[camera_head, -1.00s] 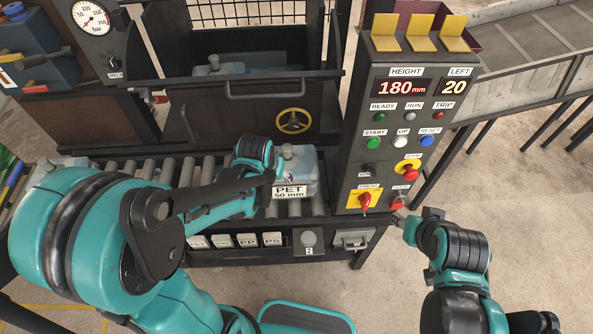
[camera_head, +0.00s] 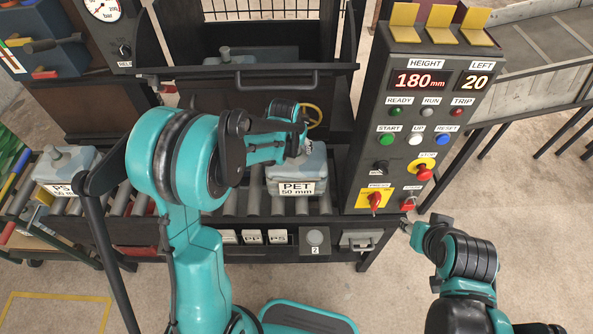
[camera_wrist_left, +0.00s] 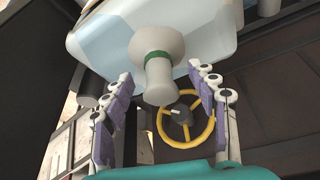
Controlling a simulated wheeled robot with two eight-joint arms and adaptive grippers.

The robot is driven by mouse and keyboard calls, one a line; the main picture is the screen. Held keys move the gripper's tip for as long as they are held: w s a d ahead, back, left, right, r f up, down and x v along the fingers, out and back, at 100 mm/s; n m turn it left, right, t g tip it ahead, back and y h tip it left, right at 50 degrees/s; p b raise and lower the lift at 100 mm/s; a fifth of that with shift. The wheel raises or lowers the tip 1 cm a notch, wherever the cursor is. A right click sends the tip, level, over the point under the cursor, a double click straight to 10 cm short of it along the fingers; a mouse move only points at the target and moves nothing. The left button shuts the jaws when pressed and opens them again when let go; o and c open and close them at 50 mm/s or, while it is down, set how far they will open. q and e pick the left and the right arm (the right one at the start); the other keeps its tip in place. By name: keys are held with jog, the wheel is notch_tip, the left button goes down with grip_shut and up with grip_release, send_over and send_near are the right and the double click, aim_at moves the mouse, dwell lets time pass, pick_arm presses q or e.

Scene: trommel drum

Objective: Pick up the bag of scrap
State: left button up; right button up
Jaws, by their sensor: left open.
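A pale blue-grey bag of scrap (camera_head: 297,170) labelled PET 50 mm sits upright on the roller conveyor. Its narrow neck with a green band (camera_wrist_left: 158,62) shows in the left wrist view. My left gripper (camera_head: 303,143) is at the top of this bag. In the left wrist view my left gripper (camera_wrist_left: 162,82) is open, with its purple-padded fingers on either side of the neck, apart from it. A second bag (camera_head: 66,164), labelled PS, sits on the rollers at the left. My right gripper (camera_head: 406,224) is low beside the control panel; its jaws are too small to read.
The control panel (camera_head: 420,130) stands right of the PET bag, with a yellow-backed red switch (camera_head: 375,200). A press box with a handle (camera_head: 275,80) and a yellow handwheel (camera_head: 313,116) is behind. Another grey bag (camera_head: 232,58) lies inside the box.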

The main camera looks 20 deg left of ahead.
pick_arm(q)
jog(key=shift+w+f, duration=0.15)
jog(key=shift+f, duration=0.25)
grip_shut()
jog(key=shift+r, duration=0.15)
